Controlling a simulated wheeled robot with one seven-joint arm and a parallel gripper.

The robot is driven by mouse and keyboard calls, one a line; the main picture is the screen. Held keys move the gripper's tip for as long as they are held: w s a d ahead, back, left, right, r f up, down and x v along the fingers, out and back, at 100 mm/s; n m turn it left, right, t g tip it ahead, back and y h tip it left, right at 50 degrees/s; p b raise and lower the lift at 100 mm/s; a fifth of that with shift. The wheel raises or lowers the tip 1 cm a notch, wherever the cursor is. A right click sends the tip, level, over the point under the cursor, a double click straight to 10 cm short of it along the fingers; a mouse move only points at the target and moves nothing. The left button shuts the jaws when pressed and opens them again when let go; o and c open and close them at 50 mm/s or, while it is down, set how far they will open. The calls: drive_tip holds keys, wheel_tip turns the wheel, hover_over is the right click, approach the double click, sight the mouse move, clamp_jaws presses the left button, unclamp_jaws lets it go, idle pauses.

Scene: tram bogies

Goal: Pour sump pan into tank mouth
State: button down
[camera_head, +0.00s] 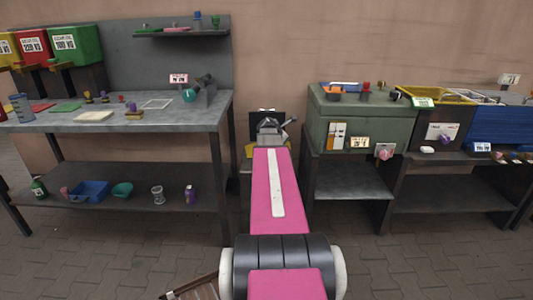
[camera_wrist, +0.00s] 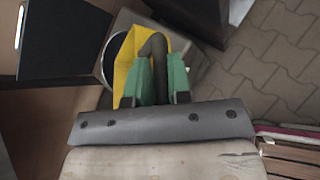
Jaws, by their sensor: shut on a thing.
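My gripper (camera_wrist: 159,68) has green fingers closed around a dark, curved handle-like part in the wrist view. Next to it is a yellow piece (camera_wrist: 124,62), which looks like the sump pan; its inside and any contents are hidden. Behind the yellow piece is a round dark opening with a pale rim (camera_wrist: 107,72), which looks like the tank mouth. The yellow piece partly overlaps this opening; I cannot tell whether they touch. In the head view, my pink arm hides most of this, and a little yellow (camera_head: 248,150) shows beside my wrist.
A grey workbench (camera_head: 190,117) with small items stands at the left, colored bins (camera_head: 80,45) at its back. A green cabinet-like box (camera_head: 345,120) and a blue bin (camera_head: 490,125) stand on the right bench. A wooden crate-like thing (camera_head: 195,289) lies low in front. Paved floor is open at right.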

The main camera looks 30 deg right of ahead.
drive_tip(key=shift+w+d+r, duration=0.1)
drive_tip(key=shift+w+r, duration=0.55)
drive_tip(key=shift+w, duration=0.05)
drive_tip(key=shift+w+d+r+n+g+y+b, duration=0.15)
drive_tip(key=shift+w+g+b, duration=0.1)
drive_tip(key=shift+w+b, duration=0.15)
drive_tip(key=shift+w+d+r+n+g+y+b, duration=0.1)
drive_tip(key=shift+w+r+n+g+b, duration=0.1)
drive_tip(key=shift+w+b, duration=0.2)
drive_tip(key=shift+w+d+r+n+g+y+b, duration=0.1)
drive_tip(key=shift+w+n+g+y+b, duration=0.05)
drive_tip(key=shift+w+g+b, duration=0.2)
drive_tip(key=shift+w, duration=0.25)
drive_tip(key=shift+w+r, duration=0.1)
drive_tip(key=shift+w+d+r+n+g+y+b, duration=0.15)
drive_tip(key=shift+w+r+g+b, duration=0.15)
drive_tip(key=shift+w+r, duration=0.25)
drive_tip(key=shift+w+d+r+n+g+y+b, duration=0.15)
drive_tip(key=shift+w+r+g, duration=0.2)
drive_tip(key=shift+w, duration=0.25)
drive_tip(key=shift+w+r, duration=0.2)
drive_tip(key=shift+w+d+r+n+g+b, duration=0.15)
drive_tip(key=shift+w+r+g, duration=0.3)
drive_tip(key=shift+w, duration=0.3)
drive_tip(key=shift+w+d+r+n+g+b, duration=0.15)
drive_tip(key=shift+w+r+g, duration=0.2)
drive_tip(key=shift+w, duration=0.35)
